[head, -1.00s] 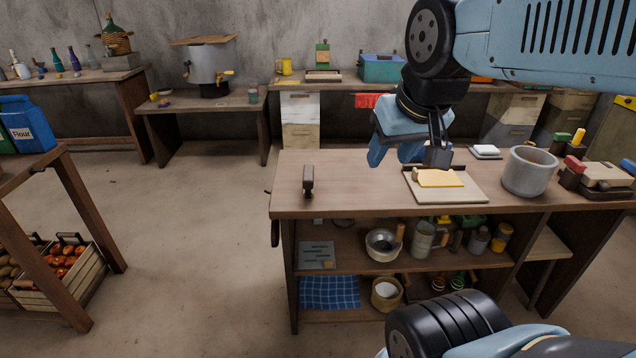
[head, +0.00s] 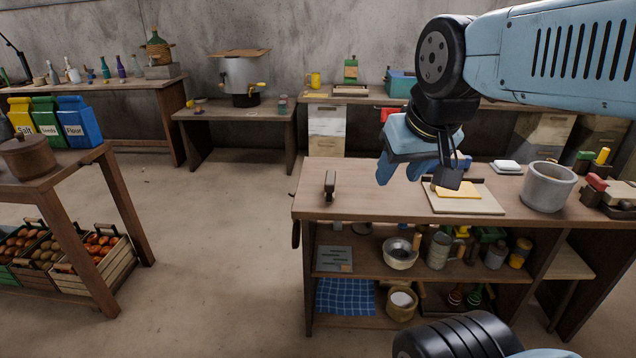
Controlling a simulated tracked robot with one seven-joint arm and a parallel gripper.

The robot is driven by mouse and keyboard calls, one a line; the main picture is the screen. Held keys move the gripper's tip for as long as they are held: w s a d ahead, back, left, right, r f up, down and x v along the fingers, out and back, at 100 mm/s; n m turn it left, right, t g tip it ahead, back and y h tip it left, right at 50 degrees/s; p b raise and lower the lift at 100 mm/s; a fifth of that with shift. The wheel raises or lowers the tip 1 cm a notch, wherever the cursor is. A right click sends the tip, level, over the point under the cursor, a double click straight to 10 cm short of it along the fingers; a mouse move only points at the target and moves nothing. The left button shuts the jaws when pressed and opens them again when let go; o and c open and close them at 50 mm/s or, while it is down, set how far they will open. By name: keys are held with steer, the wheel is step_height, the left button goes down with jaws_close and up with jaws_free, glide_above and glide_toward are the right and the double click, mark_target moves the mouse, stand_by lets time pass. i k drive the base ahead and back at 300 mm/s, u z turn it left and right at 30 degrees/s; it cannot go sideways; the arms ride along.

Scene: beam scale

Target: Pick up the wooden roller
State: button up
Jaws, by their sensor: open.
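I cannot make out a wooden roller with certainty. A pale board (head: 483,207) with a yellow sheet (head: 458,192) on it lies on the wooden workbench (head: 385,203). A dark bar runs along the board's back edge, and my gripper hides part of it. A small upright dark item (head: 330,185) stands near the bench's left end. My gripper (head: 449,181) hangs above the back of the board, open, with its dark fingers pointing down and nothing seen between them. Whether it touches anything there I cannot tell.
A grey metal pot (head: 547,188) stands right of the board, with a white block (head: 507,167) behind. Bowls and jars fill the shelf below. A side table (head: 62,172) with bags stands left. The bench top left of the board is mostly clear.

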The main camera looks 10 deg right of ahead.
mark_target(329, 185)
steer(key=i, duration=0.85)
steer(key=z, duration=0.05)
